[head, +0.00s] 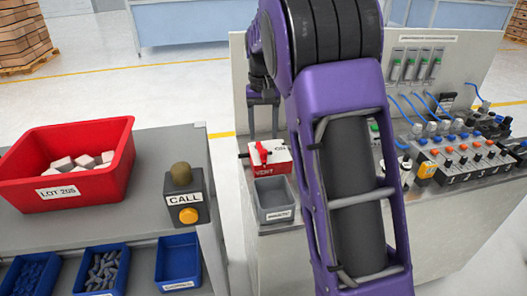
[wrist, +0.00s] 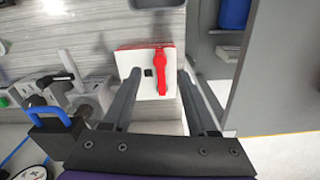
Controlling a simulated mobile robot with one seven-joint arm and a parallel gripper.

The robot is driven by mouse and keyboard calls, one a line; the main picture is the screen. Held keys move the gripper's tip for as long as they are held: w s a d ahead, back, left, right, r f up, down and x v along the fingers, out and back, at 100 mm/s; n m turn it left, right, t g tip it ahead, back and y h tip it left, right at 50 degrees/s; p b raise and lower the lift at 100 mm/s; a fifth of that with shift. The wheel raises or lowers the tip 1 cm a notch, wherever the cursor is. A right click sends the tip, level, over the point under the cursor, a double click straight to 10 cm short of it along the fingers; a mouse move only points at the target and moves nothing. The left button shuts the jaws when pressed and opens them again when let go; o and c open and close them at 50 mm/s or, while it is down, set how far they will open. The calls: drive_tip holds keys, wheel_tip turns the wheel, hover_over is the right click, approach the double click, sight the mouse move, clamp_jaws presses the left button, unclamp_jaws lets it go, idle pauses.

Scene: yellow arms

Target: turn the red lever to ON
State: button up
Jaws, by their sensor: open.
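The red lever (head: 263,153) is on a small box with a white top and a red front marked VENT (head: 263,171). An ON mark shows to the right of the lever in the head view. The lever also shows in the wrist view (wrist: 159,72), lying along the right part of the white face (wrist: 136,62). My gripper (head: 263,130) is just behind the box in the head view, fingers pointing down. In the wrist view my gripper (wrist: 160,76) is open, with the lever between its fingers in the picture. I cannot tell whether they touch it.
A grey bin (head: 273,208) stands in front of the box. A panel with knobs and blue tubes (head: 450,140) is to the right, partly behind my arm. A separate table on the left holds a red bin (head: 65,165) and a CALL button box (head: 187,207).

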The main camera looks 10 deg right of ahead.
sight(263, 151)
wheel_tip(263, 151, down, 6)
drive_tip(key=shift+f+b, duration=0.1)
drive_tip(key=shift+b, duration=0.25)
drive_tip(key=shift+c, duration=0.2)
clamp_jaws()
idle(1.2)
